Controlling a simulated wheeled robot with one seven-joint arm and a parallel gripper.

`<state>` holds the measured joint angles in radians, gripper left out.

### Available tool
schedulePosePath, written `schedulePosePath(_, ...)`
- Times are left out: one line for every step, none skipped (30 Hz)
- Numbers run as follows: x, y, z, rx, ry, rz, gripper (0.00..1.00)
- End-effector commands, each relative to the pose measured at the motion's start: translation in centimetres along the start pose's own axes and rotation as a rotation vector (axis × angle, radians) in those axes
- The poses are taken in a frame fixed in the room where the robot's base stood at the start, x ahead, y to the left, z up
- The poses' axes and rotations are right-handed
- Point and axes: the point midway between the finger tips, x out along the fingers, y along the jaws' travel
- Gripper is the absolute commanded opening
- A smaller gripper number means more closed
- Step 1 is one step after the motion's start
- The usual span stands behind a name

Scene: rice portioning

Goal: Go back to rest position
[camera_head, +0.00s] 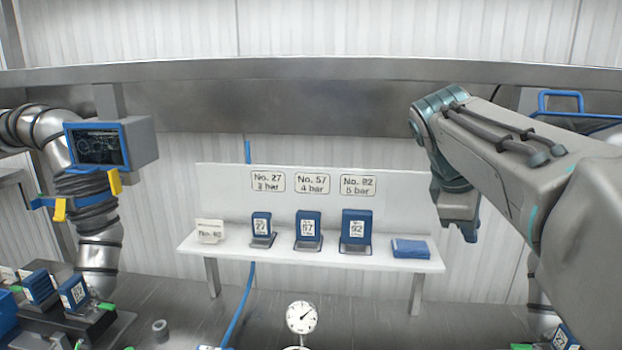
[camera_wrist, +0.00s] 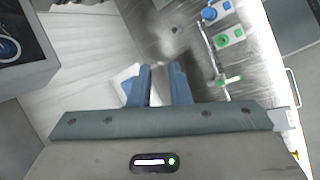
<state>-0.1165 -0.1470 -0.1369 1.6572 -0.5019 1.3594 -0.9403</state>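My gripper (camera_wrist: 161,72) shows two blue fingers in the wrist view, with a gap between them and nothing held. In the head view my arm reaches in from the right, and the gripper (camera_head: 470,230) hangs down at its end, right of the white shelf (camera_head: 420,262). Only a blue finger edge shows there.
A white card (camera_head: 210,231) stands at the shelf's left end. A round gauge (camera_head: 301,317) is in front. A silver pipe with a screen box (camera_head: 97,145) stands left, above more blue packs (camera_head: 74,292). A metal beam (camera_head: 300,70) crosses behind. The counter's middle is mostly clear.

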Motion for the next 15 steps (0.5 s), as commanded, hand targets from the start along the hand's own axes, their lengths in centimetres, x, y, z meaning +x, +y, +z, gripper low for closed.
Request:
schedulePosePath(1.1, -2.4, -0.3, 0.063, 0.041, -0.021, 0.17)
schedulePosePath(1.7, -3.6, -0.7, 0.108, 0.067, -0.036, 0.17)
schedulePosePath(2.4, -5.4, -1.1, 0.17, 0.099, -0.057, 0.17)
schedulePosePath(2.9, -6.7, -1.4, 0.216, 0.121, -0.074, 0.17)
schedulePosePath(3.4, -8.1, -1.6, 0.264, 0.142, -0.092, 0.17)
schedulePosePath(4.1, -9.9, -2.0, 0.329, 0.169, -0.118, 0.17)
schedulePosePath(4.6, -11.3, -2.3, 0.378, 0.187, -0.137, 0.17)
schedulePosePath(5.2, -12.7, -2.5, 0.429, 0.204, -0.158, 0.17)
schedulePosePath(5.8, -14.6, -2.9, 0.498, 0.224, -0.187, 0.17)
schedulePosePath(6.4, -16.0, -3.1, 0.549, 0.237, -0.209, 0.17)
schedulePosePath(6.8, -17.3, -3.3, 0.601, 0.249, -0.231, 0.17)
schedulePosePath(7.5, -19.1, -3.6, 0.666, 0.261, -0.26, 0.17)
schedulePosePath(8.0, -20.2, -3.7, 0.714, 0.269, -0.28, 0.17)
schedulePosePath(8.4, -21.4, -3.8, 0.759, 0.275, -0.298, 0.17)
schedulePosePath(8.9, -22.7, -4.0, 0.815, 0.28, -0.322, 0.17)
